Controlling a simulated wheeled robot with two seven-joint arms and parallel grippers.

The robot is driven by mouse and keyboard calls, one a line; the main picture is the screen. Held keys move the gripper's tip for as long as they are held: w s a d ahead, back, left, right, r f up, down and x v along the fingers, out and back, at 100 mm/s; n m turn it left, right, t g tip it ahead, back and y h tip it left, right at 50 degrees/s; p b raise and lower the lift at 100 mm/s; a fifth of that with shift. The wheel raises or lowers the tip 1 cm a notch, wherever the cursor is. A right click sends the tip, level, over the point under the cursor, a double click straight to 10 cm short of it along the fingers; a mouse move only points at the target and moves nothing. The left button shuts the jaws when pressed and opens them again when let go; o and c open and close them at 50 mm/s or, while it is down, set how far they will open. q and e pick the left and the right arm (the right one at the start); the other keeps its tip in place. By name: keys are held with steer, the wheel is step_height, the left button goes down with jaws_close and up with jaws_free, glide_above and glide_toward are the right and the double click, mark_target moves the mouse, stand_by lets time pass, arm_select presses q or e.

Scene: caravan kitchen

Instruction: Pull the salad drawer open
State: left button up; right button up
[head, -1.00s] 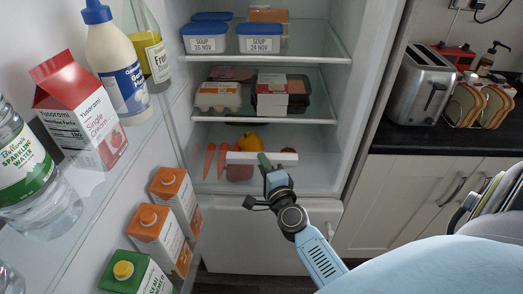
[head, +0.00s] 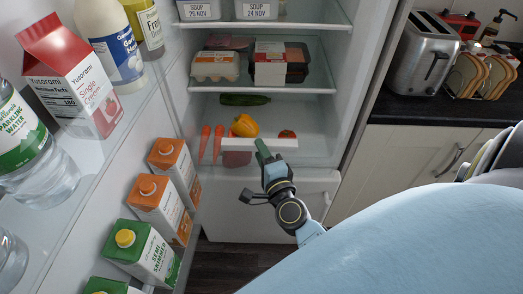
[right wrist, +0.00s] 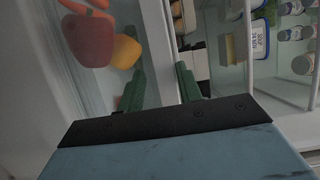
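The salad drawer is a clear bin low in the fridge with a white front handle bar (head: 280,144). It stands partly pulled out. Carrots (head: 205,142), a yellow pepper (head: 245,126), a red pepper and a cucumber (head: 245,99) lie in it. My right gripper (head: 263,150) is at the middle of the handle bar. My left gripper is not in view.
The open fridge door at left holds cartons (head: 145,254) and bottles (head: 40,150) close to the drawer's left side. Shelves above carry an egg box (head: 215,66) and soup tubs. A counter with a toaster (head: 420,68) stands at right. Dark floor shows below the fridge.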

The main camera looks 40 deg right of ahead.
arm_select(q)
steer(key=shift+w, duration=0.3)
arm_select(e)
steer(key=shift+o, duration=0.2)
steer(key=shift+r, duration=0.1)
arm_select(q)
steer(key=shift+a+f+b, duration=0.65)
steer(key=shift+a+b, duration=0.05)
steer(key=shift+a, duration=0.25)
arm_select(e)
steer(key=v, duration=1.3)
steer(key=shift+s, duration=0.15)
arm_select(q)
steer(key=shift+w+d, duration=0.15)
arm_select(e)
steer(key=shift+f, duration=0.2)
